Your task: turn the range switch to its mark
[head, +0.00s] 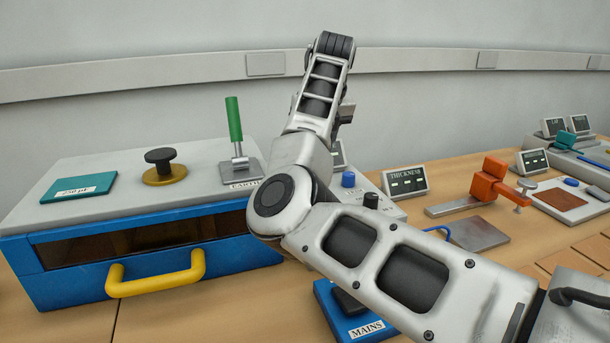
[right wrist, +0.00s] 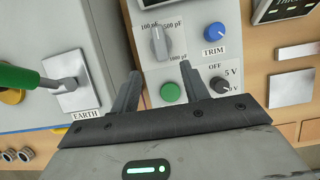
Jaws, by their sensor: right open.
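The range switch (right wrist: 160,43) is a pale grey bar knob on a white panel in the right wrist view. Labels around it read about 100 pF, 500 pF and 1000 pF. Its bar stands nearly upright in the picture; I cannot tell exactly which label it points to. My right gripper (right wrist: 165,86) is open, its two fingers apart below the switch in the picture and not around it. A green button (right wrist: 171,92) shows between the fingers. In the head view my right arm hides the switch. My left gripper is not in view.
A blue TRIM knob (right wrist: 215,32) and a black OFF/5 V knob (right wrist: 219,85) sit right of the switch. The green-handled EARTH lever (head: 235,125) stands to the left, on the blue-fronted box (head: 60,270).

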